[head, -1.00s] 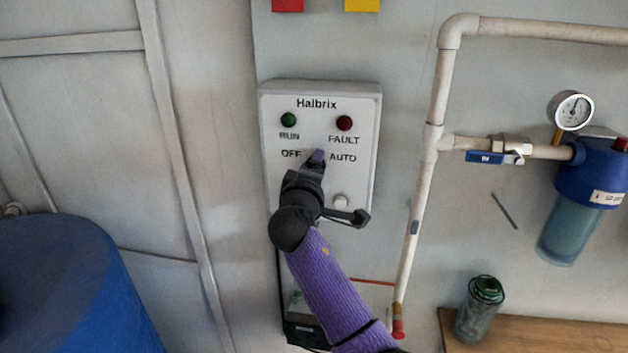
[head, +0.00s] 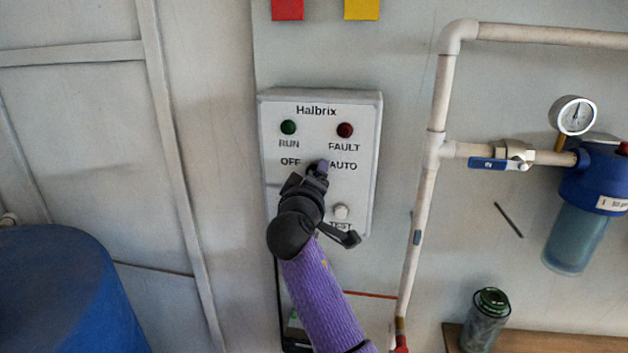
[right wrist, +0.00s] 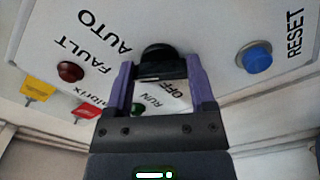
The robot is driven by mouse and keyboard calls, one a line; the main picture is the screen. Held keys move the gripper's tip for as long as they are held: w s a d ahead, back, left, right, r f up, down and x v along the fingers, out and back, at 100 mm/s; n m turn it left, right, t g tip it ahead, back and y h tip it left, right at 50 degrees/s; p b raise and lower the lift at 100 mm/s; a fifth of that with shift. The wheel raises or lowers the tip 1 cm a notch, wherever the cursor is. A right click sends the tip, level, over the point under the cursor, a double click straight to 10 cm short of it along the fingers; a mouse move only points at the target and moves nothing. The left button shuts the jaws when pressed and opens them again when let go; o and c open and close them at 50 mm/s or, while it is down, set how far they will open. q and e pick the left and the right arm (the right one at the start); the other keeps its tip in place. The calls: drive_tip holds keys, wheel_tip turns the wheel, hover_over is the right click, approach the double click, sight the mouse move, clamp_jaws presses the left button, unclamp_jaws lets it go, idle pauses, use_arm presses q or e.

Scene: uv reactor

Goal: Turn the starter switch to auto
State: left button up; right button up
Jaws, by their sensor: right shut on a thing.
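The white Halbrix starter box (head: 273,130) is on the wall in the head view, with OFF and AUTO printed left and right of its switch. In the right wrist view the black switch knob (right wrist: 157,51) sits between the two purple fingertips of my right gripper (right wrist: 160,63). The gripper is shut on the knob. In the head view my right gripper (head: 319,168) reaches up to the panel between OFF and AUTO and hides the knob, so its pointing direction cannot be read. My left gripper is not in view.
The box has a green RUN lamp (head: 288,127), a red FAULT lamp (head: 345,130), a white TEST button (head: 341,212) and a blue RESET button (right wrist: 257,58). A white pipe (head: 424,200) runs close to its right. A blue tank (head: 60,295) stands left.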

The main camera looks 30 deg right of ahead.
drive_tip(key=o, duration=1.2)
drive_tip(key=v, duration=1)
